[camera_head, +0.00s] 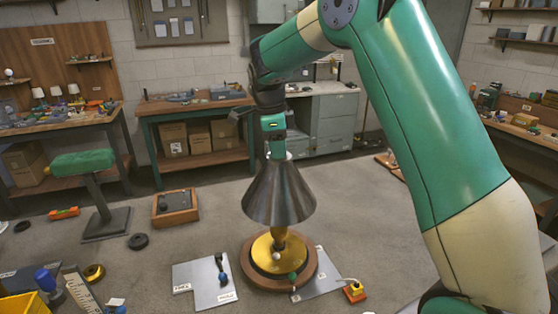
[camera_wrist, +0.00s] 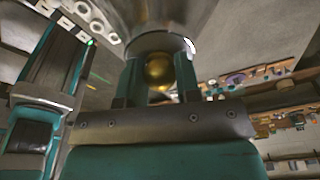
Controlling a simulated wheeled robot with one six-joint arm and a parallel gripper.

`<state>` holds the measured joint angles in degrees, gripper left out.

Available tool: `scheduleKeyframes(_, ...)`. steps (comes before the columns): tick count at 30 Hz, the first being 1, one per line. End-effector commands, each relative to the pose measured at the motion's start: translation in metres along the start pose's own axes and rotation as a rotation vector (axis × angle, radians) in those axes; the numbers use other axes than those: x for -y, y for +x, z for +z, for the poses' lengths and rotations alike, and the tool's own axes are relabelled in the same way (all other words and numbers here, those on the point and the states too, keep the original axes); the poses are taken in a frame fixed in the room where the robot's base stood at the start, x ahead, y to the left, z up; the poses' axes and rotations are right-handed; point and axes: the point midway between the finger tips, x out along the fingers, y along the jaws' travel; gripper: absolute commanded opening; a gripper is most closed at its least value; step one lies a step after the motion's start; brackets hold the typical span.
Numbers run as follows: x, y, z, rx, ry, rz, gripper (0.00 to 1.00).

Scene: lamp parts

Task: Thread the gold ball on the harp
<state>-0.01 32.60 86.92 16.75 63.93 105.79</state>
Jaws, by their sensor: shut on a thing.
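My gripper (camera_head: 277,153) points down at the top of a grey metal cone shade (camera_head: 279,195). In the wrist view my gripper (camera_wrist: 160,82) has its two fingers shut on the gold ball (camera_wrist: 159,69). The shade's pale top rim (camera_wrist: 160,42) shows just past the ball. The shade sits over a lamp with a gold base (camera_head: 262,257) on a round wooden plinth (camera_head: 251,275). No harp can be made out. I cannot tell whether the ball touches anything below it.
Grey plates lie left (camera_head: 204,284) and right (camera_head: 322,284) of the plinth. A small wooden tray (camera_head: 175,207) and a green-topped stand (camera_head: 104,215) are to the left. Workbenches line the back wall. The floor between is mostly clear.

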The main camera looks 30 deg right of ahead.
Motion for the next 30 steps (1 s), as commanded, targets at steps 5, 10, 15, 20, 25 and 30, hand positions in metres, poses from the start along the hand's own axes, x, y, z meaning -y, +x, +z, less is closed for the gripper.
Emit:
scheduleKeyframes(5,-0.0016,0.0088,0.0002,-0.007,0.117,0.029,0.0)
scheduleKeyframes(10,-0.0015,0.009,0.0002,-0.007,0.213,0.044,0.0)
scheduleKeyframes(15,-0.0013,0.0089,0.0003,-0.007,0.298,0.056,0.0)
scheduleKeyframes(20,-0.0011,0.0088,0.0004,-0.007,0.366,0.066,0.0)
scheduleKeyframes(25,-0.0011,0.0075,0.0001,-0.008,0.415,0.073,0.0)
scheduleKeyframes(30,-0.0013,0.0063,-0.0001,-0.009,0.423,0.076,0.0)
